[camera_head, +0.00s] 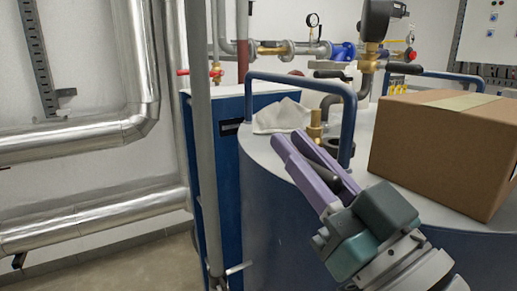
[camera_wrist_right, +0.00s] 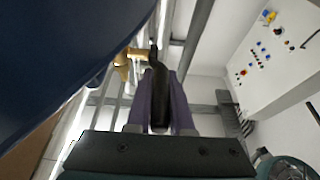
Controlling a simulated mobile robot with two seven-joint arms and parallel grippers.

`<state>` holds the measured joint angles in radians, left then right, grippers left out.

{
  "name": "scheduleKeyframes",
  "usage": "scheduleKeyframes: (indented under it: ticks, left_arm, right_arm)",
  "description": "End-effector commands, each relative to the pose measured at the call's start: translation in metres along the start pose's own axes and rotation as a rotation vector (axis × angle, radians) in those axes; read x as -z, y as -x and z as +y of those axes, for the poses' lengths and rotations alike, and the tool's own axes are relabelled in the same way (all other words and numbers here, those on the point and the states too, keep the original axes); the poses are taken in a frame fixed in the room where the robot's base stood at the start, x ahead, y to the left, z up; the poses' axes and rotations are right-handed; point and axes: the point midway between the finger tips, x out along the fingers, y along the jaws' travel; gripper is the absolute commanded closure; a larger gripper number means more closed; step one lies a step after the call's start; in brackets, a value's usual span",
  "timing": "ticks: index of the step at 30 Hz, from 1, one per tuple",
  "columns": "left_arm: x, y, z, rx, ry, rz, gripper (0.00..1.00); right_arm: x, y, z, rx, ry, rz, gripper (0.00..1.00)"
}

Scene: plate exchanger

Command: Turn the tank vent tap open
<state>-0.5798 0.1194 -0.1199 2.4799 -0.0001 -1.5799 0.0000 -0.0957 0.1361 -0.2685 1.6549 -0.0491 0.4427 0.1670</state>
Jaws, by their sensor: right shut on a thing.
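My right gripper (camera_head: 289,137) reaches over the tank (camera_head: 266,205), its purple fingers angled up and to the left. It is shut on the black lever (camera_head: 318,156) of the tank vent tap. The tap's brass body (camera_head: 314,126) stands upright on the tank top just beyond the fingers. In the right wrist view, the black lever (camera_wrist_right: 158,97) lies between the two fingers (camera_wrist_right: 160,105). The brass body (camera_wrist_right: 127,62) shows beside the lever's far end. The fingers partly hide the lever. My left gripper is not in view.
A cardboard box (camera_head: 445,145) sits on the tank top, right of my gripper. A blue rail (camera_head: 347,120) arches close behind the fingers. A white cloth (camera_head: 281,116) lies left of the tap. A grey vertical post (camera_head: 201,140) stands at left. Pipes and a gauge (camera_head: 312,20) are behind.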

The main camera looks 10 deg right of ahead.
Motion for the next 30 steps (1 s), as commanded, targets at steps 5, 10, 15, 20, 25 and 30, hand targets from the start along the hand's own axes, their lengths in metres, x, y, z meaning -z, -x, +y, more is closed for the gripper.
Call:
scheduleKeyframes:
  ticks: [5,10,15,20,25,30]
  left_arm:
    - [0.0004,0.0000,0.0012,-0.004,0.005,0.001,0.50]
    - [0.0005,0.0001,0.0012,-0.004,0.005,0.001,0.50]
    - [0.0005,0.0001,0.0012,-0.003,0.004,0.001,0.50]
    - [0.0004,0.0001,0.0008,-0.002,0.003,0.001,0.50]
    - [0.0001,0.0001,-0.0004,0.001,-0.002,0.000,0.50]
    - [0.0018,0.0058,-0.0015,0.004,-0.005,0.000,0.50]
  right_arm:
    - [0.0000,0.0001,-0.0001,0.000,0.000,0.000,1.00]
    - [0.0000,0.0001,-0.0002,0.000,0.000,0.000,1.00]
    - [0.0001,0.0001,-0.0002,0.000,0.000,0.000,1.00]
    - [0.0001,0.0001,-0.0002,0.000,0.000,0.000,1.00]
    - [0.0001,0.0001,-0.0002,0.000,0.000,0.000,1.00]
    - [0.0025,-0.0010,-0.0002,0.000,0.000,-0.012,1.00]
